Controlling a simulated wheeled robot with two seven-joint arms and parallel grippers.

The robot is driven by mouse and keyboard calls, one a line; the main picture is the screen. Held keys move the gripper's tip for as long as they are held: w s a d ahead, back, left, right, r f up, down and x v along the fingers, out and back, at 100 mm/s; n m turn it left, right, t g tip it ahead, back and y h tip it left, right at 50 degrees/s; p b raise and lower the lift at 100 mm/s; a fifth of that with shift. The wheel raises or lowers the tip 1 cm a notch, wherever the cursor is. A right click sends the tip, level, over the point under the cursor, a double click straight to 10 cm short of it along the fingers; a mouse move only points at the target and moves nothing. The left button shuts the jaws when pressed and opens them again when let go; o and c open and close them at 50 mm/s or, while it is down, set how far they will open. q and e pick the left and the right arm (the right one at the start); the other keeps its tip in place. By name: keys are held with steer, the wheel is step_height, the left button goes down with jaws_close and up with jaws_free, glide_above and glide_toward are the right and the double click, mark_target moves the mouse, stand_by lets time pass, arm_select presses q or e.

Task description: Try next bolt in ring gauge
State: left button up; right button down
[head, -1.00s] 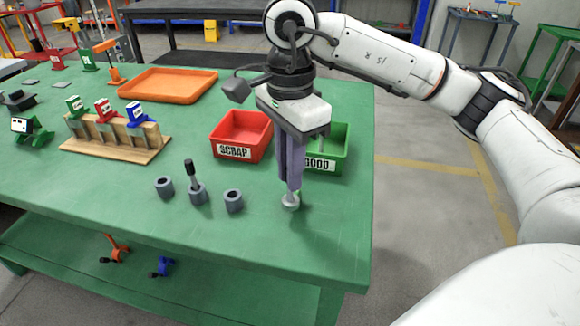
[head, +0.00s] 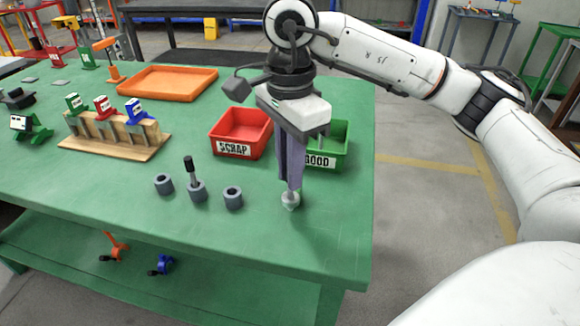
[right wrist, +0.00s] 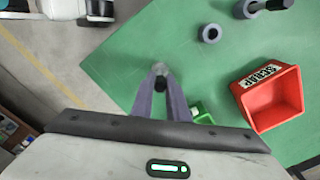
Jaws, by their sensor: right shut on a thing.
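My right gripper (head: 290,188) points straight down over the right part of the green table. Its fingers are shut on a small silver bolt (head: 291,202), which sticks out below the tips. Most of the bolt is hidden, and I cannot tell whether it touches the table. The bolt also shows at the fingertips in the right wrist view (right wrist: 161,68). My left gripper is not in view.
A red SCRAP bin (head: 240,133) and a green GOOD bin (head: 342,152) stand behind the gripper. An orange tray (head: 168,83) and a wooden rack (head: 115,147) with coloured clamp-like pieces are farther left. The table front is clear.

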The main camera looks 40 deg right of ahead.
steer(key=shift+r+p, duration=2.2)
steer(key=shift+r, duration=1.05)
